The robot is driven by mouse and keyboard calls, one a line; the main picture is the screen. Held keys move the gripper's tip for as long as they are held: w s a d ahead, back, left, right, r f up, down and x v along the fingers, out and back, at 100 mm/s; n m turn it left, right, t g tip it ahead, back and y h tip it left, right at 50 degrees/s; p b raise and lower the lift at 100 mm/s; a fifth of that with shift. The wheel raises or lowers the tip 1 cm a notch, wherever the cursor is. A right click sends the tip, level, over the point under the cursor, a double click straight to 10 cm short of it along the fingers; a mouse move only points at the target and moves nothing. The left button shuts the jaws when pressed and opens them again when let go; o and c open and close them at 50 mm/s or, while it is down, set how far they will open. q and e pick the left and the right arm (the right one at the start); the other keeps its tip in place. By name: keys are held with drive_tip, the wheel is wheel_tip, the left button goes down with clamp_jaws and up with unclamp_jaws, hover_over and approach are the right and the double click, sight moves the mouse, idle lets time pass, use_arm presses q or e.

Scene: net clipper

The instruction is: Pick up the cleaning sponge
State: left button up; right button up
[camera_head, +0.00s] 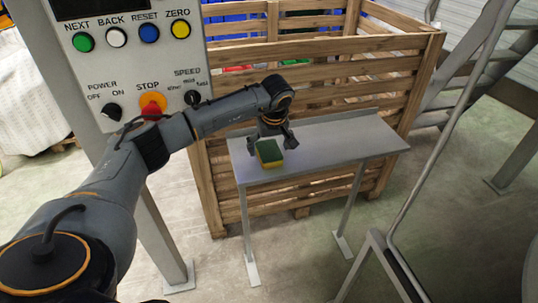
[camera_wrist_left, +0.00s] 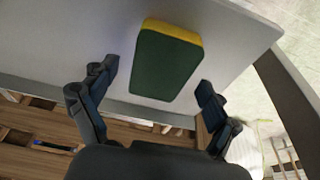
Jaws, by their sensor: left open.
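The cleaning sponge (camera_head: 269,153) is a block with a green top and yellow lower layer. It lies on a narrow grey metal table (camera_head: 340,143), near the table's left end. My left gripper (camera_head: 278,140) is just above and behind it. In the left wrist view the sponge (camera_wrist_left: 166,62) lies green side up on the bare table top (camera_wrist_left: 60,40). My left gripper (camera_wrist_left: 155,100) is open there, its fingers spread wide with the sponge between and ahead of them. I cannot tell from these views whether a finger touches it. My right gripper is in neither view.
A wooden slatted crate (camera_head: 330,47) stands right behind the table. A control panel (camera_head: 130,60) with buttons on a post (camera_head: 165,225) is at the left, close to my left arm. Metal rails (camera_head: 440,130) stand at the right. The table's right part is clear.

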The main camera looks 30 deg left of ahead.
use_arm(q)
drive_tip(key=shift+f, duration=0.25)
idle(0.4)
drive_tip(key=c, duration=0.8)
